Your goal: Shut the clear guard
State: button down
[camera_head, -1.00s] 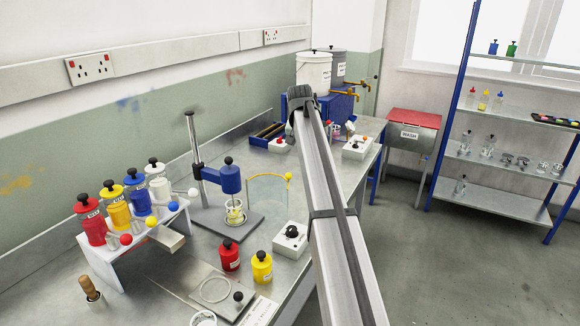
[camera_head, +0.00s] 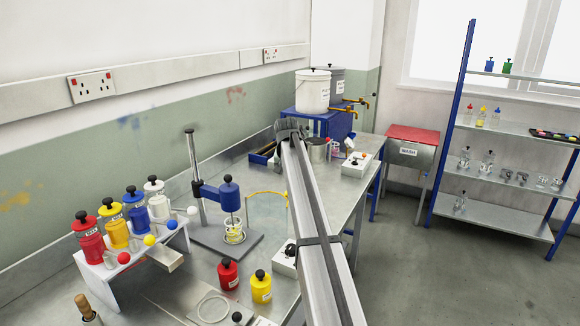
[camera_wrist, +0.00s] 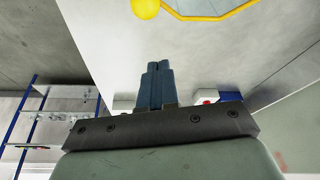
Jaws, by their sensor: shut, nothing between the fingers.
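The clear guard (camera_head: 266,214) is a see-through curved panel with a yellow rim. It stands on the bench to the right of the blue nozzle head (camera_head: 229,194) and the glass cup under it, apart from them, so that side is uncovered. In the wrist view the yellow rim (camera_wrist: 212,16) and a yellow ball knob (camera_wrist: 145,8) show at the top edge. My gripper (camera_wrist: 157,66) is shut and empty, with its fingertips a little short of the knob in the picture.
A red jar (camera_head: 228,274) and a yellow jar (camera_head: 261,287) stand in front of the nozzle stand. A white control box (camera_head: 284,259) is partly behind my arm. A rack of coloured bottles (camera_head: 105,272) is at left. The grey base plate (camera_head: 212,238) has free room.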

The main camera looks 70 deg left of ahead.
jog(key=shift+s+d+f, duration=0.2)
jog(key=shift+s+d, duration=0.1)
jog(key=shift+d, duration=0.25)
jog(key=shift+s+d+f, duration=0.2)
jog(key=shift+s+d, duration=0.05)
jog(key=shift+d, duration=0.35)
jog(key=shift+s+d+f, duration=0.2)
jog(key=shift+s+d, duration=0.1)
jog(key=shift+d, duration=0.25)
jog(key=shift+d, duration=0.1)
